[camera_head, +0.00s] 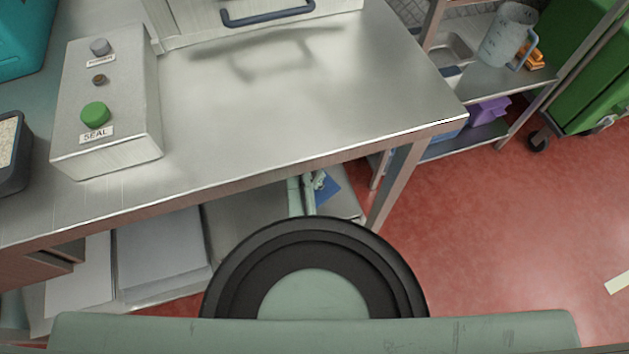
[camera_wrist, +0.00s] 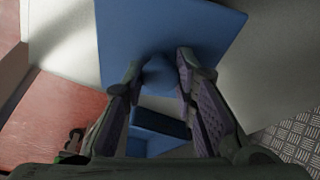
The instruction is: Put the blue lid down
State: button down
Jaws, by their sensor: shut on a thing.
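The blue lid (camera_wrist: 165,28) is a flat plate with a rounded knob, seen in the wrist view. My gripper (camera_wrist: 160,66) is shut on the knob, one finger on each side. In the head view, part of the blue lid (camera_head: 328,190) shows just below the table's front edge, over the lower shelf, with part of my gripper (camera_head: 309,190) beside it. I cannot tell whether the lid touches the shelf. Much of it is hidden by my arm and gripper.
A steel table (camera_head: 330,110) bears a control box (camera_head: 130,120) with a green SEAL button. Grey sheets or boxes (camera_head: 160,250) lie on the lower shelf. At the right are a clear jug (camera_head: 505,35), a purple bin (camera_head: 488,112) and a green wheeled bin (camera_head: 590,85). Red floor is free.

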jog(key=shift+f, duration=0.4)
jog(key=shift+f, duration=0.1)
jog(key=c, duration=1.3)
grip_release()
jog(key=v, duration=1.2)
